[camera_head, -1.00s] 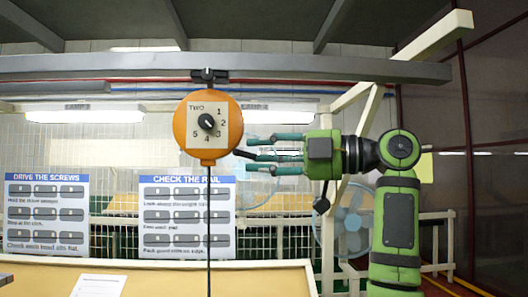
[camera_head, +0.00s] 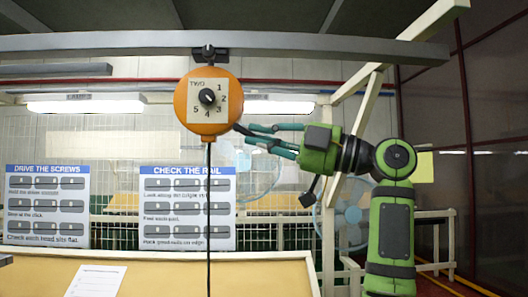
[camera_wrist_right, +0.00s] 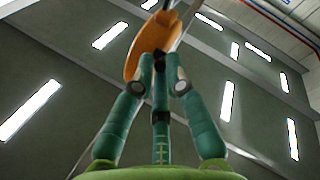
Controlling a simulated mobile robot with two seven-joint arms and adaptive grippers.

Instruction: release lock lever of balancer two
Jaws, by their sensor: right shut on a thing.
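Balancer two is an orange round housing (camera_head: 207,129) marked TWO, with a numbered dial plate and a black knob. It hangs from the overhead rail in the head view and also shows as an orange shape in the right wrist view (camera_wrist_right: 132,62). A short black lever (camera_head: 240,129) sticks out of its lower right side. My right gripper (camera_head: 250,133) comes from the right with its teal fingers tilted up to the left, shut on this lever. In the wrist view its fingertips (camera_wrist_right: 159,60) meet just below the housing. My left gripper is out of view.
A grey rail (camera_head: 330,43) runs across above the balancer. A black cable (camera_head: 209,200) hangs straight down from it. Two instruction boards (camera_head: 187,208) stand behind the tan bench (camera_head: 200,272), which carries a white paper (camera_head: 95,281). A blue fan (camera_head: 350,215) stands behind my right arm.

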